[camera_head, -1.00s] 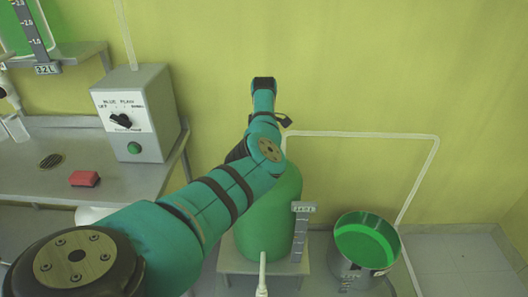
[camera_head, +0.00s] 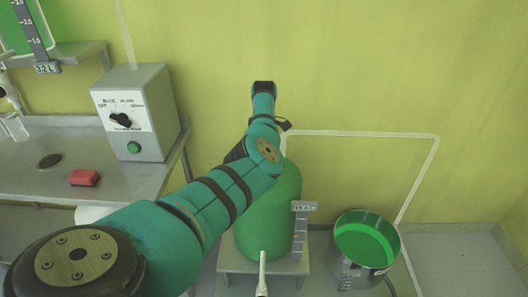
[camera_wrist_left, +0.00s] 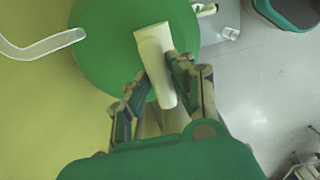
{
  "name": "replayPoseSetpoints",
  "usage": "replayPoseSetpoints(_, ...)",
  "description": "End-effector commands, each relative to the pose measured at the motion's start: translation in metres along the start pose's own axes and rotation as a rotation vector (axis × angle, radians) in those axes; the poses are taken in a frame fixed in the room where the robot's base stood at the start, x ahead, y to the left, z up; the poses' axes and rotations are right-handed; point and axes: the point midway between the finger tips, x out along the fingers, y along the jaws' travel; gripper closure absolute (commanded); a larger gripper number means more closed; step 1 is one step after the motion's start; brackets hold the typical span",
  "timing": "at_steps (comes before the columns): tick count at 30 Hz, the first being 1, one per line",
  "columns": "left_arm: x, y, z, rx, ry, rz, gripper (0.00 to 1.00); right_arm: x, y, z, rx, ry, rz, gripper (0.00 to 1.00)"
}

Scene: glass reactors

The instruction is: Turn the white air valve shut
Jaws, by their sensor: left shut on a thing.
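The white air valve (camera_wrist_left: 153,45) is a pale, slightly tilted handle over the round green vessel in the left wrist view. My left gripper (camera_wrist_left: 162,82) has its two fingers on either side of the handle and is shut on it. In the head view my teal left arm reaches over the green vessel (camera_head: 268,230); the left gripper and the valve are hidden behind the arm there. The vessel also shows in the left wrist view (camera_wrist_left: 105,35). My right gripper is in neither view.
A control box (camera_head: 135,112) with a black knob and green button stands on the bench (camera_head: 30,185) at left, near a red block (camera_head: 84,178). A bucket with green contents (camera_head: 345,268) stands right of the vessel. A pale pipe (camera_head: 360,134) runs along the wall.

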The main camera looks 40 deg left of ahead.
Motion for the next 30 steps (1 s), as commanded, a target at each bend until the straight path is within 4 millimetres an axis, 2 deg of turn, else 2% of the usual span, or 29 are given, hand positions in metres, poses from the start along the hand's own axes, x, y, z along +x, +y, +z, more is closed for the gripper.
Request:
replayPoseSetpoints(11, -0.003, 0.001, -0.001, 0.137, 0.002, 0.001, 1.0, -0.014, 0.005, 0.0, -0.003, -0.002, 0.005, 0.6)
replayPoseSetpoints(30, -0.003, 0.001, -0.001, 0.724, 0.002, 0.001, 1.0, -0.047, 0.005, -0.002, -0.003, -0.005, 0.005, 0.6)
